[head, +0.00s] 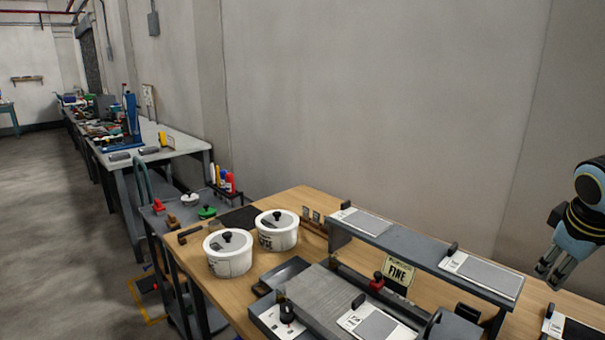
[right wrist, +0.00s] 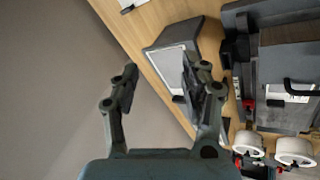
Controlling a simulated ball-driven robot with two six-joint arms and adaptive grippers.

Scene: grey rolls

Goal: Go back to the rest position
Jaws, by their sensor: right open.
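My right gripper (head: 553,270) hangs at the right edge of the head view, above the right end of the wooden workbench (head: 305,200). In the right wrist view its two fingers (right wrist: 165,85) are spread apart with nothing between them. The right gripper touches nothing that I can see. My left gripper is not in either view.
Two white lidded pots (head: 228,254) stand on the bench's left part. A grey raised shelf (head: 400,244) carries flat plates, with a "FINE" sign (head: 399,272) below it. A grey block (head: 345,297) lies in front. A wall rises behind; open floor (head: 60,230) lies left.

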